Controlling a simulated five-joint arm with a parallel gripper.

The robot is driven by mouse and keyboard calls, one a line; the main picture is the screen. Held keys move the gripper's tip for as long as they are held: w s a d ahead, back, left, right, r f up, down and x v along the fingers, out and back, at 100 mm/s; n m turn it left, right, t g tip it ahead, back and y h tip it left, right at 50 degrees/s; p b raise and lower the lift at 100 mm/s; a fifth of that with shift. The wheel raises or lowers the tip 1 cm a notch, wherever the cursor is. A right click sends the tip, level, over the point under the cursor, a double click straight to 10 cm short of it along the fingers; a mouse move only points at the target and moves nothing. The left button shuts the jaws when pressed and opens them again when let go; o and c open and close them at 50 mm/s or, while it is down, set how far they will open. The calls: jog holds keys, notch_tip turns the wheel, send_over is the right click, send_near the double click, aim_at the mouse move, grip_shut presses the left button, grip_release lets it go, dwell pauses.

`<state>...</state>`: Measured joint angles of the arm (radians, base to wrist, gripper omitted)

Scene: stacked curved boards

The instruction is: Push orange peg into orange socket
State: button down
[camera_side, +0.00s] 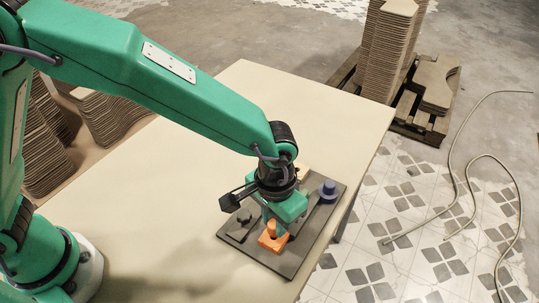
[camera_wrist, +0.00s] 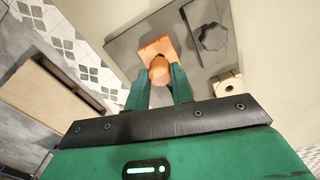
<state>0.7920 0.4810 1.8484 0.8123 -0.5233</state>
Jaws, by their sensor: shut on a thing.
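My gripper (camera_side: 272,226) is over the dark grey board, shut on the orange peg (camera_side: 272,228). In the wrist view, the rounded top of the orange peg (camera_wrist: 159,72) sits between the two green fingers of my gripper (camera_wrist: 160,84). The orange socket (camera_side: 273,243) is a square block on the near part of the board. In the wrist view, the orange socket (camera_wrist: 158,46) lies right at the peg, partly covered by it. The peg appears upright at the socket. I cannot tell how deep its lower end is.
The dark grey board (camera_side: 305,251) lies near the table's right edge. The cream table (camera_side: 150,195) is clear to the left. Stacked boards (camera_side: 388,45) stand beyond the table.

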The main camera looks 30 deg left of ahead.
jog(key=shift+f, duration=1.15)
dwell(0.4)
jog(key=c, duration=1.1)
grip_release()
jog(key=shift+r, duration=0.15)
jog(key=shift+r, duration=3.75)
